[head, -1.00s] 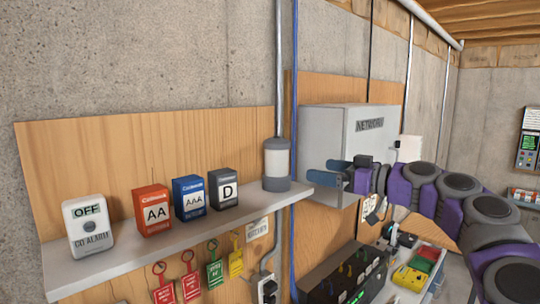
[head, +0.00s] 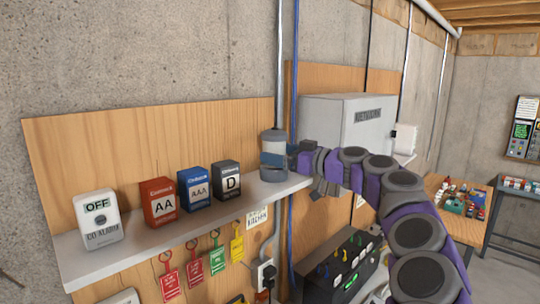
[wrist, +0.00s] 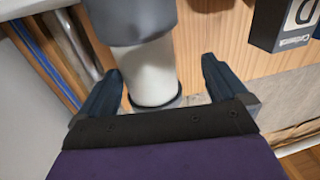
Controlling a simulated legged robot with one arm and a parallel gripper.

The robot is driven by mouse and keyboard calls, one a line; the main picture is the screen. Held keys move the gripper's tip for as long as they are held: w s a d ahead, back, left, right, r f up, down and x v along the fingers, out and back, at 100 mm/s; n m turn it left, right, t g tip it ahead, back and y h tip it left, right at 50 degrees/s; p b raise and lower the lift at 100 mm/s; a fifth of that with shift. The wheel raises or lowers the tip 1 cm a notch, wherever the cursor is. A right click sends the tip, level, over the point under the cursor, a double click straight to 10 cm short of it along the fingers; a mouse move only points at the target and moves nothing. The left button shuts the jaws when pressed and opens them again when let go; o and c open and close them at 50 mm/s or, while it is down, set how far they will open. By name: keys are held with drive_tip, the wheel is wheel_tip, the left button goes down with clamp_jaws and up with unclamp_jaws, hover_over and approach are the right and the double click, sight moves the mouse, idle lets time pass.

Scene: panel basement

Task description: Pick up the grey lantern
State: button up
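The grey lantern (head: 273,140), a cylinder with a pale middle between darker grey ends, stands upright at the right end of the wall shelf (head: 160,240). My gripper (head: 274,159) is at the lantern's middle, and one finger crosses in front of it. In the wrist view the lantern (wrist: 150,70) stands between my two spread fingers. It is close to the left finger, and a clear gap shows at the right finger. Whether the left finger touches it I cannot tell.
A D battery box (head: 227,181) stands just left of the lantern, with blue AAA (head: 195,187) and red AA (head: 159,202) boxes and a CO alarm (head: 98,220) beyond. Pipes run up the wall behind. A grey network cabinet (head: 345,125) is to the right.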

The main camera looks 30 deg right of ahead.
sight(277, 129)
drive_tip(key=w, duration=0.1)
drive_tip(key=w+d+p, duration=0.1)
drive_tip(key=w, duration=0.2)
drive_tip(key=shift+d+f, duration=0.15)
drive_tip(key=shift+d, duration=0.4)
drive_tip(key=shift+s+a, duration=0.15)
drive_tip(key=shift+a, duration=0.3)
drive_tip(key=shift+c, duration=0.5)
drive_tip(key=shift+a, duration=1.2)
drive_tip(key=c, duration=0.4)
drive_tip(key=shift+d, duration=0.15)
drive_tip(key=c, duration=0.3)
drive_tip(key=shift+d, duration=0.8)
drive_tip(key=c, duration=0.3)
drive_tip(key=shift+d, duration=0.25)
drive_tip(key=c, duration=0.3)
drive_tip(key=shift+a, duration=0.4)
drive_tip(key=shift+a+r, duration=0.15)
drive_tip(key=shift+r, duration=0.15)
drive_tip(key=shift+w+r, duration=0.2)
drive_tip(key=shift+r, duration=0.1)
drive_tip(key=r, duration=0.5)
drive_tip(key=shift+s+d+r, duration=0.1)
drive_tip(key=shift+d+r, duration=0.3)
drive_tip(key=shift+a+r+p, duration=0.2)
drive_tip(key=shift+r+p, duration=0.3)
drive_tip(key=shift+r, duration=1.1)
